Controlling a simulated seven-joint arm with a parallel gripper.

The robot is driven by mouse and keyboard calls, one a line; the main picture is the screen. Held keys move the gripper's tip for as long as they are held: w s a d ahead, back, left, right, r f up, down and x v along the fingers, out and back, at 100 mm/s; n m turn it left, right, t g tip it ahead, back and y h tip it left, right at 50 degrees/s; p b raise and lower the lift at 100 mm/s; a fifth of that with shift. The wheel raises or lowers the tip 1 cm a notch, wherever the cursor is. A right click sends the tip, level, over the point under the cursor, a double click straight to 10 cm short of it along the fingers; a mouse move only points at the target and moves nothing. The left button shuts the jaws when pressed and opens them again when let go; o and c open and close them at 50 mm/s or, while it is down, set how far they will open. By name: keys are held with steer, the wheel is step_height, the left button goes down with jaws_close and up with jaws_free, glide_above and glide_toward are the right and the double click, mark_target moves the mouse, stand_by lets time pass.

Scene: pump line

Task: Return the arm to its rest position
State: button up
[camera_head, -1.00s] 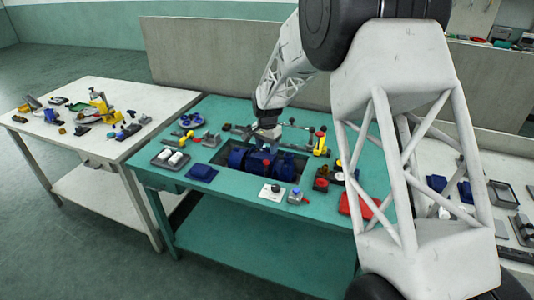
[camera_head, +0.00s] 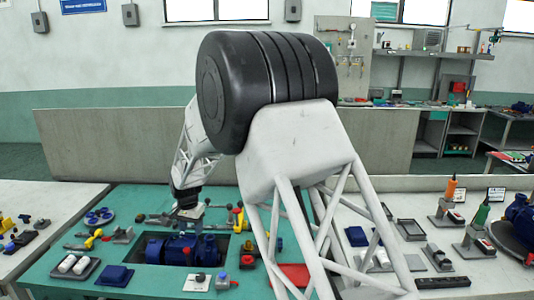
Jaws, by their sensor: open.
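My arm reaches over the green workbench (camera_head: 60,284) from the right. My gripper (camera_head: 189,214) is small in the view and points down over the blue pump (camera_head: 178,250). The pump lies in a dark recess of the bench. The gripper is open, and I see nothing held in it. Its fingertips are hard to make out, and I cannot tell how far they are above the pump. My large arm links hide the right part of the bench.
A grey tray with white cylinders (camera_head: 74,264) and a blue block (camera_head: 114,275) lie at front left. A low partition (camera_head: 100,145) runs behind the bench.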

steer(key=s+d+r, duration=0.6)
steer(key=d, duration=0.4)
steer(key=s+d+r+n+t, duration=0.1)
steer(key=s+d+r, duration=0.5)
steer(key=d, duration=0.4)
steer(key=s+d+r, duration=0.5)
steer(key=d+r, duration=0.2)
steer(key=d, duration=0.3)
steer(key=s+d, duration=0.5)
steer(key=s, duration=0.4)
steer(key=s+d+n+t, duration=0.1)
steer(key=s+d, duration=0.5)
steer(key=s, duration=0.4)
steer(key=s+d, duration=0.6)
steer(key=s, duration=0.4)
steer(key=shift+n, duration=0.3)
steer(key=shift+o, duration=0.4)
steer(key=shift+d, duration=0.1)
